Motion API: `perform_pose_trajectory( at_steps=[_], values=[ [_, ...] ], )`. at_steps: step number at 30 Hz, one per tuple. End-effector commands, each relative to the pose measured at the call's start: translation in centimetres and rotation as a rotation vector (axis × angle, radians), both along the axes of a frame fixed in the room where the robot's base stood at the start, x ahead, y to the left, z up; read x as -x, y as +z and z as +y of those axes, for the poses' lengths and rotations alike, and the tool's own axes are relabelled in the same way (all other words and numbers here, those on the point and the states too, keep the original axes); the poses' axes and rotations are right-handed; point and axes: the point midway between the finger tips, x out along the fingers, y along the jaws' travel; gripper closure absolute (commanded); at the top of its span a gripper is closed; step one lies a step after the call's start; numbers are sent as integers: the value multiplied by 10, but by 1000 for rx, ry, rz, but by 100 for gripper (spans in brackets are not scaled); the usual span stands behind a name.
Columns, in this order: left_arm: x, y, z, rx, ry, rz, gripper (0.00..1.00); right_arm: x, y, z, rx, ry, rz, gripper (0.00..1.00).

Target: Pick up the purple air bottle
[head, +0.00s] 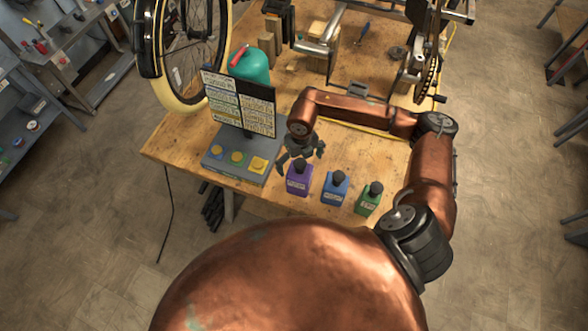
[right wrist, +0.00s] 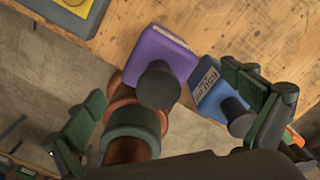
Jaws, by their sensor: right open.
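The purple air bottle (head: 299,181) stands upright near the table's front edge, with a black cap. My right gripper (head: 302,153) is open just behind and above it in the head view. In the right wrist view the purple bottle (right wrist: 155,55) and its cap lie between the spread fingers (right wrist: 168,105), with no visible contact. The blue bottle (right wrist: 210,85) is close to the right finger there. Dark finger-like parts (head: 213,208) below the table's front edge look like my left gripper; their opening is unclear.
The blue bottle (head: 335,188) and a green bottle (head: 369,198) stand to the right of the purple one. A grey button box (head: 215,166) with a sign panel (head: 240,101) is to its left. A teal tank (head: 250,66), wheel (head: 190,98) and trike parts stand behind.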

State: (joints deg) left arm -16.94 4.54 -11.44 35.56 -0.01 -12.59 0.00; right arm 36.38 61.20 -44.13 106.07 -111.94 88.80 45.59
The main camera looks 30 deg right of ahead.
Motion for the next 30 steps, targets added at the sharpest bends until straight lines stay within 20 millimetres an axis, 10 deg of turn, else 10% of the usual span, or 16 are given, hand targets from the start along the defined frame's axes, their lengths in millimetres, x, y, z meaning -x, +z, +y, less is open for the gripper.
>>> perform_pose_trajectory(
  at_steps=[16,30],
  values=[
    [6,14,1,-1,2,7,60,-4,-66,4,-1,3,1,0],
    [0,15,0,0,0,-2,60,-4,-71,4,0,5,0,12]
  ],
)
